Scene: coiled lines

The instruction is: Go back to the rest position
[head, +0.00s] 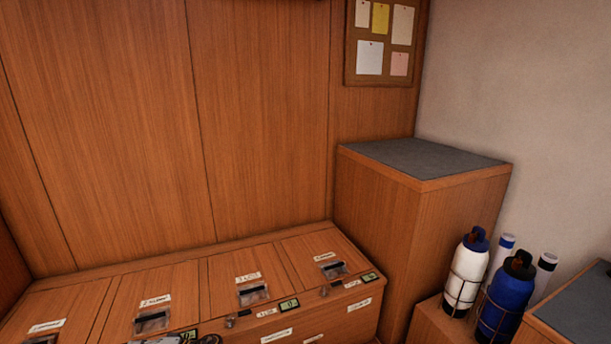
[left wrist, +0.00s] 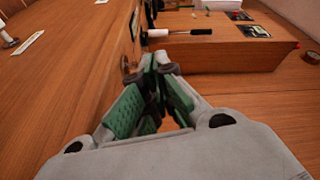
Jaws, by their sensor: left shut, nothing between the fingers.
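My left gripper (left wrist: 157,72) shows in the left wrist view, with grey links and green pads. Its fingertips are together and nothing is between them. The fingertips are close to a wooden face with a small round fitting; I cannot tell whether they touch it. My right gripper is in neither view.
A wooden locker bench (head: 210,290) with several labelled lids runs along the panelled wall. A taller cabinet (head: 385,220) with a grey top stands to its right. A white bottle (head: 470,272) and a blue bottle (head: 506,300) stand in racks at right. A pinboard (head: 384,42) hangs above.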

